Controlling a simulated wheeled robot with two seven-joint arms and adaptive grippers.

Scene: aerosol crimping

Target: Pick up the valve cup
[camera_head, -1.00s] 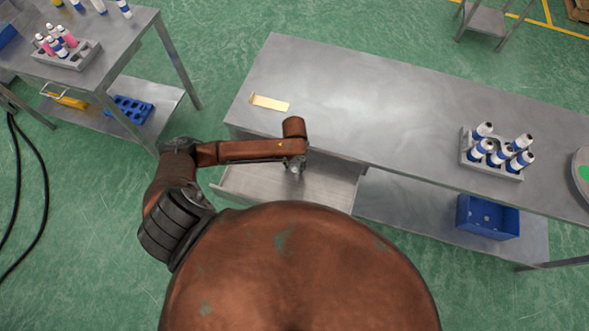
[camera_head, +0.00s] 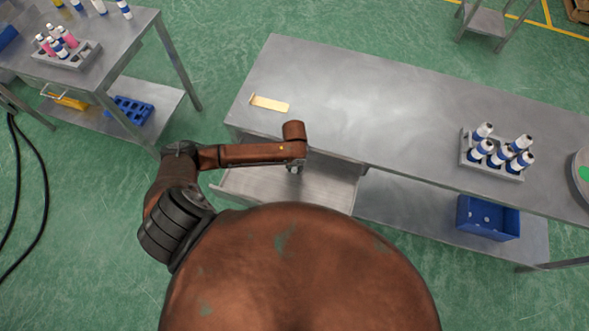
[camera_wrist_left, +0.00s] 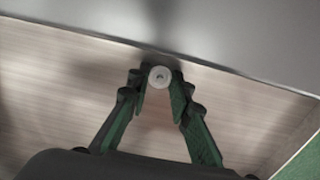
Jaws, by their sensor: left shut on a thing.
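The valve cup (camera_wrist_left: 160,77) shows in the left wrist view as a small pale round piece with a darker centre. It sits between the fingertips of my left gripper (camera_wrist_left: 160,92), which is shut on it. In the head view my left gripper (camera_head: 295,168) is small, under the end of my left arm and over the open drawer (camera_head: 245,188) of the table. My right gripper is not in view.
The steel table (camera_head: 370,100) carries a gold plate (camera_head: 269,103) and a grey rack (camera_head: 495,170) of several cans. A blue bin (camera_head: 488,217) is on its lower shelf. The table middle is clear. The table edge lies close to the gripper.

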